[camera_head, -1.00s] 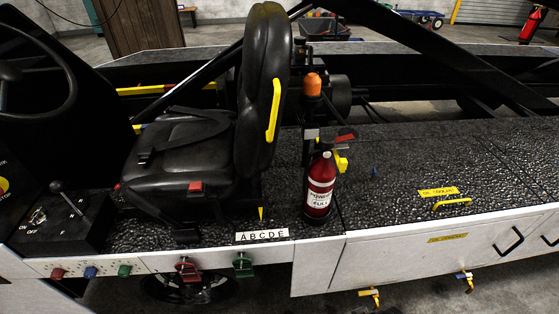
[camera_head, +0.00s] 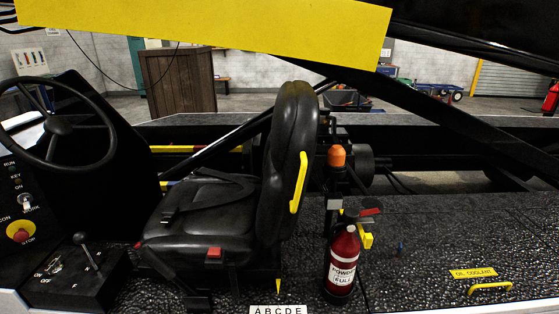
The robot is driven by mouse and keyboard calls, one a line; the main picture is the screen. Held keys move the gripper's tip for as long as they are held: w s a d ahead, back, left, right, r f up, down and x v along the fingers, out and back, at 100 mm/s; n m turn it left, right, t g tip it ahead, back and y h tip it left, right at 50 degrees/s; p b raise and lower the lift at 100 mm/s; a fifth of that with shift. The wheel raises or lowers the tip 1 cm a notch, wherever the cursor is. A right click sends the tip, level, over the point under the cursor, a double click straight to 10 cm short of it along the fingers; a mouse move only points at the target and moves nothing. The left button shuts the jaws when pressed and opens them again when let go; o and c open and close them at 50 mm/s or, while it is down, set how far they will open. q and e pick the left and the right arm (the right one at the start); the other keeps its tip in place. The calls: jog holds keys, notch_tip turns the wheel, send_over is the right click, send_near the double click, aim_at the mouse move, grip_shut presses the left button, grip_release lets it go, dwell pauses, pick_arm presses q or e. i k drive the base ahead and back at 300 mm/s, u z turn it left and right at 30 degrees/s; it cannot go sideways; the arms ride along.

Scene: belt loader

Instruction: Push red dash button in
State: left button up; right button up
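The red dash button (camera_head: 20,232) sits on a round yellow backing on the dark dash at the far left, below the steering wheel (camera_head: 58,124). The word STOP is printed beneath it. Its left side lies close to the picture edge. A key switch (camera_head: 25,200) is above it on the same panel. Neither of my grippers shows in the head view, so whether they are open or shut is hidden.
A black seat (camera_head: 210,215) stands right of the dash. A lever box (camera_head: 75,275) is below the dash. A red extinguisher (camera_head: 342,262) stands right of the seat. A yellow panel (camera_head: 220,30) hangs across the top.

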aim_at(22, 236)
jog(key=u, duration=2.25)
jog(key=k, duration=0.65)
jog(key=u, duration=1.15)
jog(key=i, duration=1.65)
jog(key=z, duration=0.95)
jog(key=i, duration=0.6)
jog(key=z, duration=0.75)
